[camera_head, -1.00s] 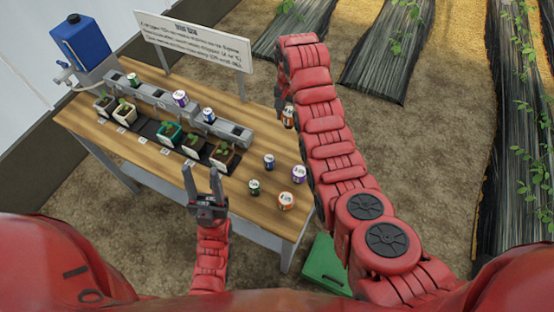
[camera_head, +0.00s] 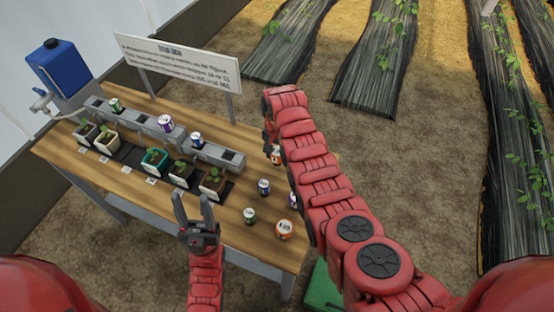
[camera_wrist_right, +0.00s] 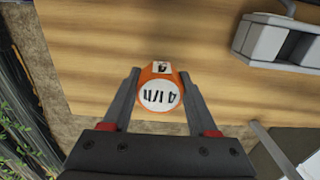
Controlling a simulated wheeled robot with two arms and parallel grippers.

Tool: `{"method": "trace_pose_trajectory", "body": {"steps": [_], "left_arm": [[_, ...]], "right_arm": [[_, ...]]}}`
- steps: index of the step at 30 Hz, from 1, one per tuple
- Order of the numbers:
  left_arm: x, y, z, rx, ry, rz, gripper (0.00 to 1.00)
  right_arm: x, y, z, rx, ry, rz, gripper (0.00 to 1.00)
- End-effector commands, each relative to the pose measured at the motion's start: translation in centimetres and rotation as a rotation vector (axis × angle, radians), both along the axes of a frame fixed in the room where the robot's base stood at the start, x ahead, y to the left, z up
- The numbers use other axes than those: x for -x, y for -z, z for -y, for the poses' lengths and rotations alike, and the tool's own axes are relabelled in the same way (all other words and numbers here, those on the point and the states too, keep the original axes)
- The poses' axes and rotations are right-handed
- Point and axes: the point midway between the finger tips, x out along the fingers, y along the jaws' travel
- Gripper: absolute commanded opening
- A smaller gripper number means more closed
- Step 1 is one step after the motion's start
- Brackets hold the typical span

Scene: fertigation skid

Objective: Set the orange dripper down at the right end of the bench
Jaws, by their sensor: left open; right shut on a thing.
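An orange dripper (camera_wrist_right: 160,95) with a white "4 l/h" label is between the fingers of my right gripper (camera_wrist_right: 160,76), which is shut on it. In the head view the held orange dripper (camera_head: 276,158) shows partly behind my right arm, near the bench's far right end. In the right wrist view it appears over the edge of the wooden bench (camera_wrist_right: 95,60); I cannot tell its height. Another orange dripper (camera_head: 284,229) stands at the bench's near right corner. My left gripper (camera_head: 193,208) is open and empty over the front edge of the bench (camera_head: 232,196).
A green dripper (camera_head: 249,215), a blue one (camera_head: 264,187) and a partly hidden purple one (camera_head: 293,199) stand on the right part. A grey rail (camera_head: 220,157) with drippers and several pots (camera_head: 155,160) occupy the left. A sign (camera_head: 180,65) stands behind. A green box (camera_head: 322,288) is below.

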Motion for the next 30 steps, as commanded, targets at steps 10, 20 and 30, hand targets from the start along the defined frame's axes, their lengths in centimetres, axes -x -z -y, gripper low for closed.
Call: {"method": "trace_pose_trajectory", "body": {"steps": [10,20,30], "left_arm": [[0.0,-0.3,0.0,0.000,0.000,0.000,0.50],[0.0,0.0,0.0,0.000,0.000,0.000,0.50],[0.0,-0.1,0.0,0.000,0.000,0.000,0.50]], "right_arm": [[0.1,2.8,0.0,0.001,0.001,-0.004,0.05],[0.0,3.2,0.0,0.000,0.000,-0.001,0.05],[0.0,3.2,0.0,0.000,0.000,0.000,0.89]]}}
